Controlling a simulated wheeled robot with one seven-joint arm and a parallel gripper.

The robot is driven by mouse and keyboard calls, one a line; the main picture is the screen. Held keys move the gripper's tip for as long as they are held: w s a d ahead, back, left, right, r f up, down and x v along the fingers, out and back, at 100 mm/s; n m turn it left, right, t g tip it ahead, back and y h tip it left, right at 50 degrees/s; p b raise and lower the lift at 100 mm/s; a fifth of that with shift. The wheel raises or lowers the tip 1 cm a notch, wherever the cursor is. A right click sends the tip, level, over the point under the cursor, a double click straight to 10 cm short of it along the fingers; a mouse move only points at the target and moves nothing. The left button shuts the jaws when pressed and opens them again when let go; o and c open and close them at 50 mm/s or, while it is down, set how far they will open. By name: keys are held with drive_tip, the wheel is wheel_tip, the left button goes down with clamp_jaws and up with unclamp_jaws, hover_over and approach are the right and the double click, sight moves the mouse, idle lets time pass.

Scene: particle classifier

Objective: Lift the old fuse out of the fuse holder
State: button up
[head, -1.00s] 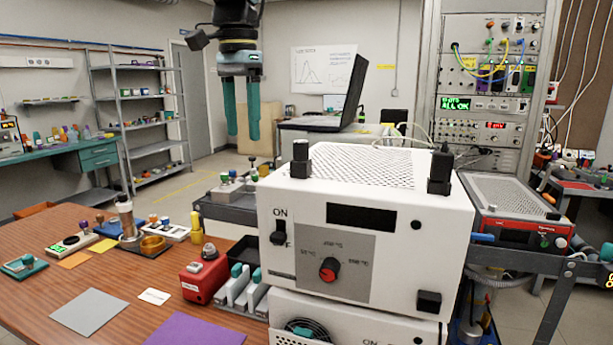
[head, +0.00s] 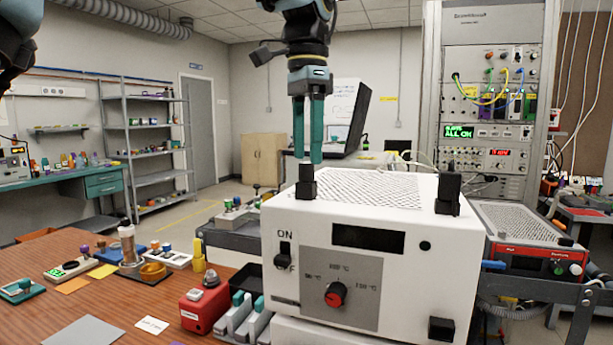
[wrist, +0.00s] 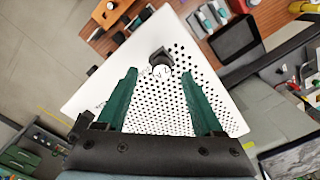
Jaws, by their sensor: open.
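Two dark upright fittings stand on top of the white oven-like box (head: 378,250). The left fitting (head: 306,185) is at its near left corner and the right fitting (head: 447,192) is at its near right. Either may be a fuse holder with a fuse; I cannot tell which part is the old fuse. My gripper (head: 308,157) points down, open and empty, its teal fingertips just above the left fitting. In the wrist view, a dark round-topped fitting (wrist: 160,59) shows beyond and between the fingertips (wrist: 158,76), on the white perforated top.
The box front carries a switch (head: 284,254) and a red knob (head: 335,294). A red instrument (head: 535,245) sits to the right. The wooden table (head: 40,275) on the left holds a red block (head: 204,307) and small items. A dark monitor-like panel (head: 357,102) stands behind.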

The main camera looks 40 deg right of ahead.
sight(307, 164)
drive_tip(key=shift+w+f, duration=0.1)
drive_tip(key=shift+f, duration=1.6)
clamp_jaws()
